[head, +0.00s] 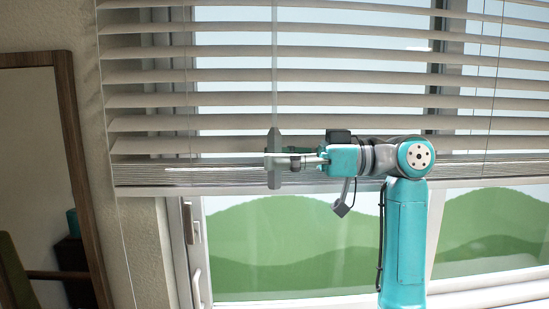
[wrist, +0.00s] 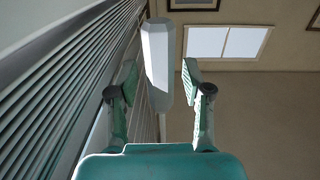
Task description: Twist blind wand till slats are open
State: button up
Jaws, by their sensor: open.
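The wand's clear thin rod (head: 274,60) hangs in front of the blind, ending in a grey faceted handle (head: 274,140) that hangs upright. My gripper (head: 272,160) reaches in from the right at the handle's mid-height. In the wrist view the handle (wrist: 157,55) stands between my two open fingers (wrist: 159,78), with a visible gap on each side. The beige slats (head: 150,75) are tilted, with sky and window frame showing through the gaps between them. The lowest slats are stacked close together above the bottom rail (head: 150,190).
The window (head: 300,240) with green hills lies behind and below the blind. A window handle (head: 197,285) is at the lower left. A wood-framed mirror (head: 70,150) hangs on the left wall. The wrist view shows a bright ceiling panel (wrist: 227,42) and picture frames.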

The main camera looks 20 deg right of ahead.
jog(key=shift+w+a, duration=0.15)
jog(key=shift+a, duration=0.25)
jog(key=shift+c, duration=0.2)
grip_shut()
jog(key=shift+m+t, duration=0.3)
jog(key=shift+t, duration=0.1)
jog(key=m+t+h, duration=0.3)
jog(key=t, duration=0.1)
jog(key=shift+m+t+h, duration=1.9)
jog(key=shift+t+h, duration=0.1)
jog(key=shift+h, duration=0.4)
